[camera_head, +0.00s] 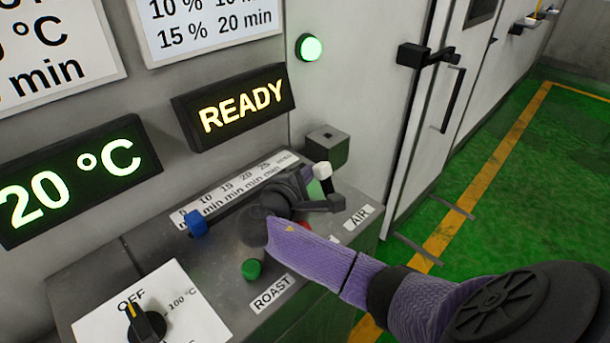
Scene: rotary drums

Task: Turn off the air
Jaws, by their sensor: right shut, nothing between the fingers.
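A control panel (215,262) carries an AIR label (357,217) at its right end. Next to it a white-tipped piece (323,172), apparently a switch lever, stands up among the dark fingers of my right gripper (316,193). My right gripper is shut and empty. It is over the panel, close to or touching this piece; I cannot tell which. A pale green patch (314,188) shows behind the fingers. A red button (304,227) is mostly hidden by my purple right arm. My left gripper is out of view.
A green button (252,269) sits above the ROAST label (272,294). A blue slider knob (196,222) is at the minute scale's left end. A black dial (147,324) points to OFF. A dark box (327,145) stands behind my gripper. READY (240,107) is lit.

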